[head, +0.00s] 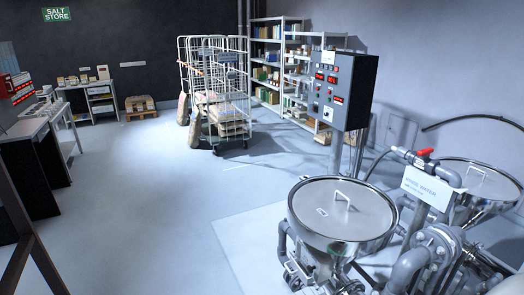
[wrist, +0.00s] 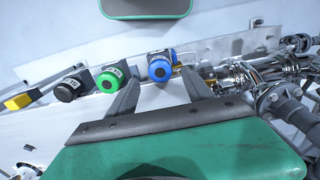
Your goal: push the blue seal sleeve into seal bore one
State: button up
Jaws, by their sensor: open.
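In the wrist view, a short round blue piece (wrist: 160,68) with a dark face and a pale label looks like the blue seal sleeve. My gripper (wrist: 158,78) is open. The blue piece shows between its two fingertips or just beyond them; I cannot tell whether either finger touches it. A similar green piece (wrist: 108,80) and a black piece (wrist: 68,89) stand in a row to its left. I cannot make out seal bore one in either view. My gripper does not show in the head view.
A yellow block (wrist: 18,102) ends the row. Steel pipework (wrist: 240,72) lies right of the blue piece. In the head view, a lidded steel hopper (head: 342,215) stands near a control box (head: 342,90) and a red-handled valve (head: 425,152). The floor at left centre is open.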

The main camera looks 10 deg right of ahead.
notch_tip(320, 180, down, 6)
jog(key=b, duration=0.4)
jog(key=shift+f, duration=0.2)
dwell(0.7)
grip_shut()
dwell(0.4)
jog(key=shift+r, duration=0.1)
jog(key=shift+r+p, duration=2.45)
jog(key=shift+r, duration=0.5)
